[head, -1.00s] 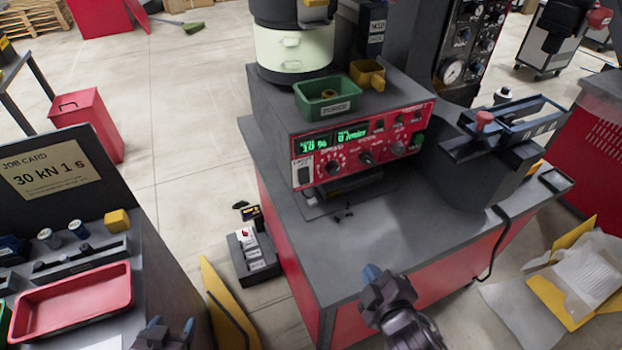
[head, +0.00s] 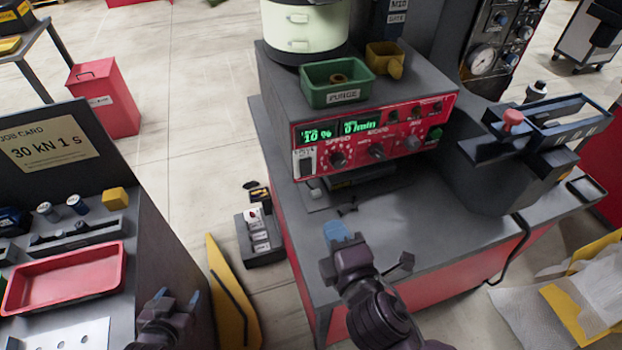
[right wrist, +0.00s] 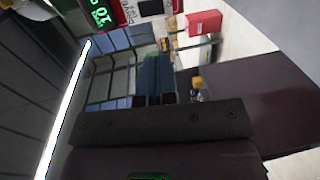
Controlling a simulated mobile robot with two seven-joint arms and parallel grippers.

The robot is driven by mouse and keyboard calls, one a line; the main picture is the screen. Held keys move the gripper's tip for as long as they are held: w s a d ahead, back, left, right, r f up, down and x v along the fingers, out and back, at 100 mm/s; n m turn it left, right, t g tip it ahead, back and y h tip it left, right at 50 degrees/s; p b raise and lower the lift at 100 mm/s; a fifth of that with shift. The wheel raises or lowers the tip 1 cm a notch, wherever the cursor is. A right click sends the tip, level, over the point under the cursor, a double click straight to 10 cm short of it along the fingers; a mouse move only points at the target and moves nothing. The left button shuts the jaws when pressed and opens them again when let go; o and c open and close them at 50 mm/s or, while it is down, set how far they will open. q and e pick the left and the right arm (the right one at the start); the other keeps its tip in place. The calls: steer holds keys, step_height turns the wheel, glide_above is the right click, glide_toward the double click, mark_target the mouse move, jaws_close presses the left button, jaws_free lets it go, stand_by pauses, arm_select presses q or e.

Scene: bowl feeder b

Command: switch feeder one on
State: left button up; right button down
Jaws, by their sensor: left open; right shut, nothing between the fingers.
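The feeder's red control panel (head: 374,136) faces me below the bowl in the head view, with lit green displays reading 10 % and 0 /min. A dark rocker switch (head: 307,162) sits at the panel's lower left, and a row of knobs runs to its right. My right gripper (head: 338,232) is shut and empty over the bench front, below the panel and apart from it. In the right wrist view its blue fingertips (right wrist: 155,75) point ahead, and part of the display shows at the top left. My left gripper (head: 178,300) is open and empty at the lower left.
A green bin (head: 338,84) and a yellow scoop (head: 385,62) sit on the feeder housing. A dark chute (head: 490,165) stands at the right. A red tray (head: 65,278) lies on the left bench. The bench top before the panel is mostly clear.

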mark_target(307, 174)
steer(key=shift+w, duration=0.1)
steer(key=x, duration=1.4)
steer(key=shift+w+f+b, duration=0.1)
steer(key=shift+f+b, duration=0.15)
steer(key=shift+b, duration=0.4)
steer(key=shift+r, duration=0.25)
steer(key=shift+f+p, duration=0.1)
steer(key=shift+p, duration=0.2)
